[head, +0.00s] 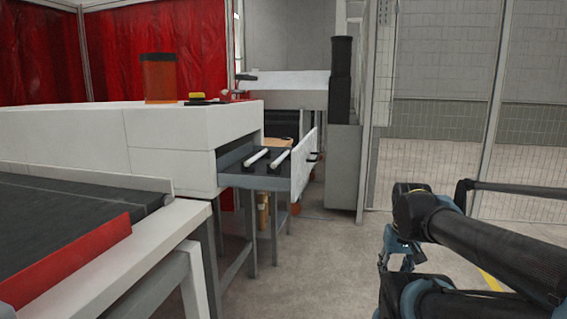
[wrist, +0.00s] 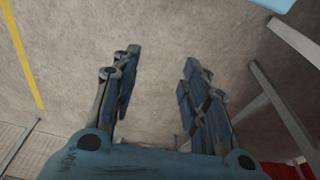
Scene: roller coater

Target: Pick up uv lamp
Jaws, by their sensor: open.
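Two white tubes that look like uv lamps lie side by side in an open drawer (head: 301,167) of the white machine in the head view. The nearer left lamp (head: 256,157) and the right lamp (head: 280,158) rest on the drawer's dark bottom. My gripper (wrist: 155,85) is open and empty in the wrist view, with bare floor between and beyond its fingers. In the head view my arm is at the lower right, well apart from the drawer and the lamps. The lamps do not show clearly in the wrist view.
A white machine (head: 165,135) with a dark conveyor belt (head: 55,225) and red side guard (head: 70,265) fills the left. A grey cabinet (head: 344,165) stands behind the drawer. Mesh fencing (head: 440,110) is at the right. The grey floor (head: 330,260) between drawer and arm is clear.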

